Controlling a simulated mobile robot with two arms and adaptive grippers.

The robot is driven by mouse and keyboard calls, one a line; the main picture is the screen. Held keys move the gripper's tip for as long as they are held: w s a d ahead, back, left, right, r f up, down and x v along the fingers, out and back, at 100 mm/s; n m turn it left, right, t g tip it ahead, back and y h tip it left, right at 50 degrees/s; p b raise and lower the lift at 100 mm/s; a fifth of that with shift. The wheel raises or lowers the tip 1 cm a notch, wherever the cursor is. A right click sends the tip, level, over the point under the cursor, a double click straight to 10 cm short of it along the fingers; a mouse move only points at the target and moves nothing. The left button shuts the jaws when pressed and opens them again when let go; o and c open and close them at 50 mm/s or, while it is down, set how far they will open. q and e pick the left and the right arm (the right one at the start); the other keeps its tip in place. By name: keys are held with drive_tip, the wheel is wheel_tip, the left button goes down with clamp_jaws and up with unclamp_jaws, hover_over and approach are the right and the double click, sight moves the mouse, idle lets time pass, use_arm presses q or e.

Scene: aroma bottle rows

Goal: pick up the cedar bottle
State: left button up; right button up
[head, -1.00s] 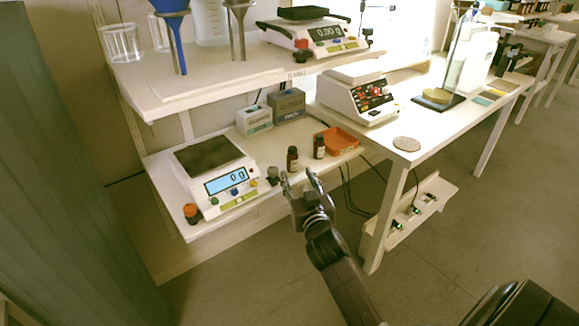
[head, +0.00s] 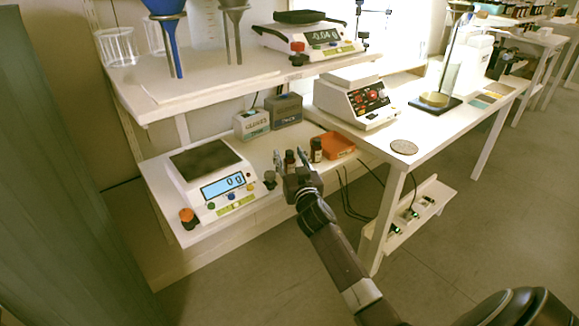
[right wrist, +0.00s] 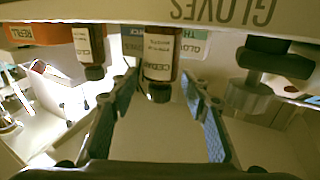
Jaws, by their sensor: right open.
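The cedar bottle (head: 290,162) is small and dark brown with a white label, on the lower shelf. The right wrist view, which is upside down, shows its label reading CEDAR (right wrist: 160,52). My right gripper (head: 290,170) is open, with its fingers pointing at this bottle. In the right wrist view the blue-padded fingers (right wrist: 159,88) lie on either side of the bottle's line, with a gap to each side. A second similar bottle (head: 316,150) stands just right of it; it also shows in the right wrist view (right wrist: 88,50). My left gripper is not in view.
A balance (head: 211,178) with a small dark knob-shaped weight (head: 269,180) stands left of the bottles. An orange tray (head: 339,146) is to the right, and boxes (head: 286,110) stand behind. The upper shelf (head: 185,94) overhangs the back.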

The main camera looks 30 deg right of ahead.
drive_tip(key=shift+s, duration=0.1)
clamp_jaws()
drive_tip(key=shift+f, duration=0.1)
idle(0.4)
